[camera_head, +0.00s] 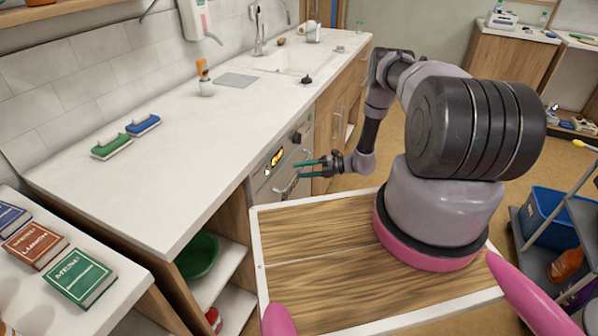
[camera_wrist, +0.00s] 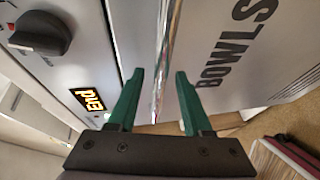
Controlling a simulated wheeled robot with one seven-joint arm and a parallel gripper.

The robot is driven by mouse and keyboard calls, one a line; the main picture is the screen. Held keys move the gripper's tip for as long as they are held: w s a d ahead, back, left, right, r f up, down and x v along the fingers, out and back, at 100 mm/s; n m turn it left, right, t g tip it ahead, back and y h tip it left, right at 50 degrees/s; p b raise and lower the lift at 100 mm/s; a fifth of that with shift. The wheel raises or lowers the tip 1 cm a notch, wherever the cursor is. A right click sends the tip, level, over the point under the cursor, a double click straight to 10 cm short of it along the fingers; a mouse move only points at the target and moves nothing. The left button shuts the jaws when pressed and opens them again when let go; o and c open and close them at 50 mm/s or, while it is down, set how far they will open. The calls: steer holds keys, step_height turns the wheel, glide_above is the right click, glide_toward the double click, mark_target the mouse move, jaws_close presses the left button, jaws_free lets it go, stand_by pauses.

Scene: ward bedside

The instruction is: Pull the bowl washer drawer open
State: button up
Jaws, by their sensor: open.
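The bowl washer (camera_head: 267,181) is built in under the white counter, with a knob and a lit orange display (camera_head: 277,157). In the wrist view its drawer front (camera_wrist: 205,25) carries the word BOWLS, and the display (camera_wrist: 88,99) reads End. A shiny bar handle (camera_wrist: 161,60) runs along the edge of the drawer front. My gripper (camera_head: 303,169) is at the washer front. Its green fingers (camera_wrist: 160,75) are open, one on each side of the bar in the picture. I see no clear contact. Whether the drawer is fully closed is hard to tell.
My wooden-topped base stands close to the counter (camera_head: 170,140). A green bowl (camera_head: 198,256) sits on an open shelf below it. Green and blue sponges or brushes (camera_head: 112,146) lie on top. A cart with a blue bin (camera_head: 550,216) stands at the right. Floor shows beyond my arm.

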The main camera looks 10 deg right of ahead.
steer(key=shift+w+a+f, duration=0.1)
steer(key=shift+a+f, duration=0.05)
steer(key=shift+a, duration=0.4)
jaws_close()
stand_by(1.1)
